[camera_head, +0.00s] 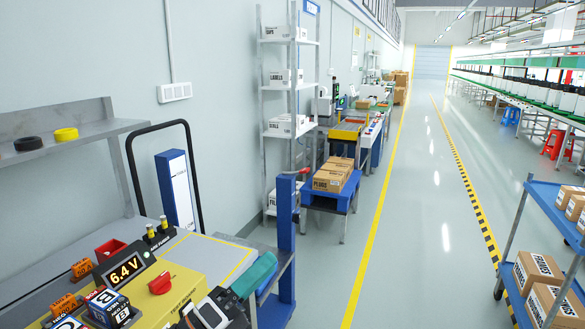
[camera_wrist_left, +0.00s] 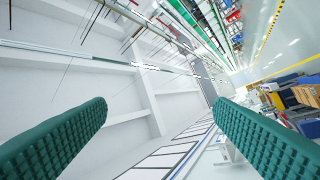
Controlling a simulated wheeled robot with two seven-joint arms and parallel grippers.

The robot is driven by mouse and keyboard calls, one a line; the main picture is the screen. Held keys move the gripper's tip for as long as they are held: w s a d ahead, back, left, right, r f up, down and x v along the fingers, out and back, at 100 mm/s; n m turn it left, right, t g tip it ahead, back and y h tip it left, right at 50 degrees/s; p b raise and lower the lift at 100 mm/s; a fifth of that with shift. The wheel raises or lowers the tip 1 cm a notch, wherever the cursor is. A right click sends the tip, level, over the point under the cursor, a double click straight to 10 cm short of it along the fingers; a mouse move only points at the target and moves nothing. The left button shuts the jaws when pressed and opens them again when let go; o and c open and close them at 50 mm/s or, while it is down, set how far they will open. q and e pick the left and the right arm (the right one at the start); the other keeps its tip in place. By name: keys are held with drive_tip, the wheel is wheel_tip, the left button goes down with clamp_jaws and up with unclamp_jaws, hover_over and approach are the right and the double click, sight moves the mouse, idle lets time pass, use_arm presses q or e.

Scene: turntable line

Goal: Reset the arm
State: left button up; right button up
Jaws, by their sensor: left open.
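My left gripper (camera_head: 252,277) shows at the bottom of the head view, above the near right corner of the yellow-topped bench. Its teal finger points up and to the right, and dark and white wrist parts are below it. In the left wrist view the two ridged teal fingers of my left gripper (camera_wrist_left: 160,108) stand wide apart with nothing between them. Behind them are the ceiling and walls, so the wrist camera is tipped upward. My right gripper is in neither view.
The yellow bench (camera_head: 195,272) carries a 6.4 V display (camera_head: 125,268), a red knob (camera_head: 160,284) and small labelled boxes (camera_head: 108,305). A blue post (camera_head: 286,235) stands close beyond the gripper. A blue cart (camera_head: 538,195) with cartons is at right. The aisle floor (camera_head: 420,220) is clear.

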use_arm(q)
drive_tip(key=s+a+f+n+g+y, duration=0.1)
drive_tip(key=s+a+f+n+y, duration=0.2)
drive_tip(key=a+f+n+y, duration=0.8)
drive_tip(key=s+a+f+n+y, duration=0.25)
drive_tip(key=f+n+y, duration=0.6)
drive_tip(key=n, duration=0.75)
drive_tip(key=s+a+f+n+g+h, duration=0.1)
drive_tip(key=s+f+n+g, duration=0.2)
drive_tip(key=s+f+g, duration=0.5)
drive_tip(key=s+a+f+n+g+h, duration=0.15)
drive_tip(key=s+f+n, duration=0.35)
drive_tip(key=s, duration=0.6)
wheel_tip(320, 180, down, 25)
drive_tip(key=s+m+g+y+p, duration=0.1)
drive_tip(key=m+g, duration=0.1)
drive_tip(key=s+a+f+g+p, duration=0.1)
drive_tip(key=s+a+f, duration=0.1)
drive_tip(key=s+f, duration=1.2)
drive_tip(key=s, duration=0.2)
drive_tip(key=shift+s+a+f, duration=0.15)
drive_tip(key=shift+s+f, duration=0.2)
drive_tip(key=shift+s, duration=0.05)
